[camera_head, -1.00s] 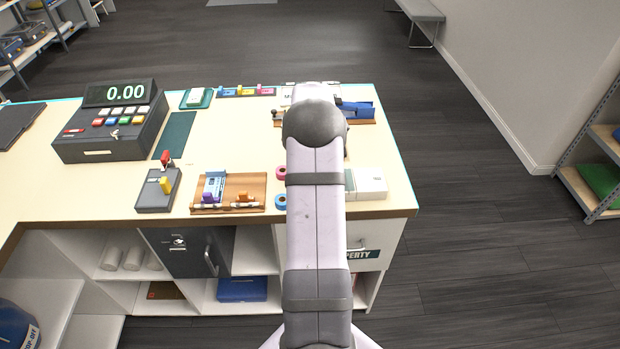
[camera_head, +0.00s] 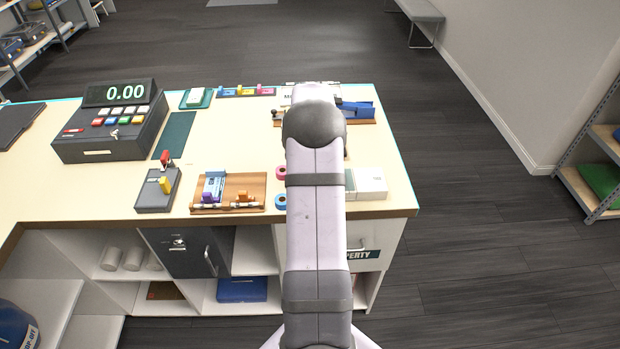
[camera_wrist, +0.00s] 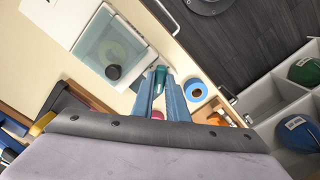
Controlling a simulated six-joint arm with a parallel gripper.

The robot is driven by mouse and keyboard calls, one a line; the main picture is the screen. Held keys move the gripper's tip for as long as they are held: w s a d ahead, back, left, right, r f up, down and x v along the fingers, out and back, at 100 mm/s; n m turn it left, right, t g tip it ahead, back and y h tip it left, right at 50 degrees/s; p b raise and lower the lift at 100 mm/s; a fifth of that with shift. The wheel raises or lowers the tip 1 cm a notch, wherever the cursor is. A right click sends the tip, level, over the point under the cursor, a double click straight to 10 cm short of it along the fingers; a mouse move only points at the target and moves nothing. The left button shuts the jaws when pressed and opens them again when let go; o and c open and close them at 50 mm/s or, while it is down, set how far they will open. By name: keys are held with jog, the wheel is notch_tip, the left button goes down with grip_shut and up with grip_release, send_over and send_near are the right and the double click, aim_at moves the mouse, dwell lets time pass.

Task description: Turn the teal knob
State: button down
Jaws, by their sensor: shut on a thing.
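The teal knob (camera_wrist: 161,73) shows in the wrist view at the tips of my gripper (camera_wrist: 160,83), between its two blue-grey fingers. The gripper is shut on it, and the fingers hide part of it. The knob's turn angle is not clear from this view. In the head view my arm covers the gripper and the knob, so neither shows there.
A clear-lidded teal box (camera_wrist: 108,52) with a dark round knob and a blue tape roll (camera_wrist: 196,92) lie close to the fingers. A cash register (camera_head: 112,122) and a wooden tray (camera_head: 262,181) are on the counter (camera_head: 235,135).

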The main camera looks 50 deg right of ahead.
jog(key=m, duration=0.3)
jog(key=shift+m, duration=0.3)
jog(key=shift+r+m, duration=0.1)
jog(key=shift+m, duration=1.7)
jog(key=c, duration=1.7)
grip_release()
jog(key=shift+c, duration=0.2)
jog(key=shift+r+b, duration=1.3)
jog(key=shift+r, duration=2.35)
